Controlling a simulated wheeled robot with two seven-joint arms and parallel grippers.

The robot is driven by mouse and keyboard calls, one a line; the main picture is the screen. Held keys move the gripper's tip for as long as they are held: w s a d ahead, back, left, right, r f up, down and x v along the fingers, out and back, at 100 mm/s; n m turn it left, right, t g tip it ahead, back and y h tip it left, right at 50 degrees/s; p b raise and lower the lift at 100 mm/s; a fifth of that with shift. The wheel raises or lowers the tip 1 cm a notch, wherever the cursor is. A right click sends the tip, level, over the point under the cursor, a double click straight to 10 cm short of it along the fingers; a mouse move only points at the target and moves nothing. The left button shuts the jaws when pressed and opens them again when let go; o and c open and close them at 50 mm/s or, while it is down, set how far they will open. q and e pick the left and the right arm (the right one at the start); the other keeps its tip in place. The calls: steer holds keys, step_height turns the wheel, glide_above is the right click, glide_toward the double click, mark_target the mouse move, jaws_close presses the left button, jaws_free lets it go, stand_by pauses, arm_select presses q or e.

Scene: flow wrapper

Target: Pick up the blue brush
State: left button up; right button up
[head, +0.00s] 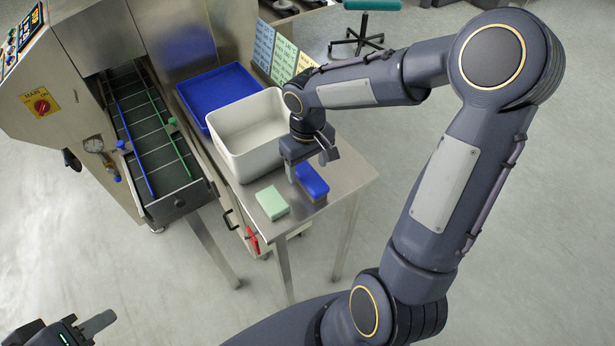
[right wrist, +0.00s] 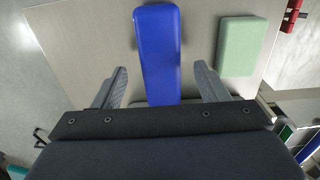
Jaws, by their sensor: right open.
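The blue brush (head: 312,181) lies on the steel side table (head: 345,178), near its front right part. My right gripper (head: 303,172) is above the brush's back end and hides part of it. In the right wrist view the brush (right wrist: 158,50) runs between the two open fingers of the right gripper (right wrist: 160,90), with a gap on each side. My left gripper (head: 90,335) is at the bottom left corner, away from the table, and only partly in view.
A green sponge-like block (head: 272,203) lies left of the brush. A white bin (head: 228,150) and a blue tray (head: 190,97) stand behind. The flow wrapper's conveyor (head: 150,140) is at the left. A red-handled item (head: 252,240) hangs at the table's front edge.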

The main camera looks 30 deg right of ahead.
mark_target(308, 173)
step_height(308, 173, down, 3)
steer(key=shift+s+f, duration=0.1)
steer(key=shift+f, duration=0.05)
steer(key=c, duration=1.2)
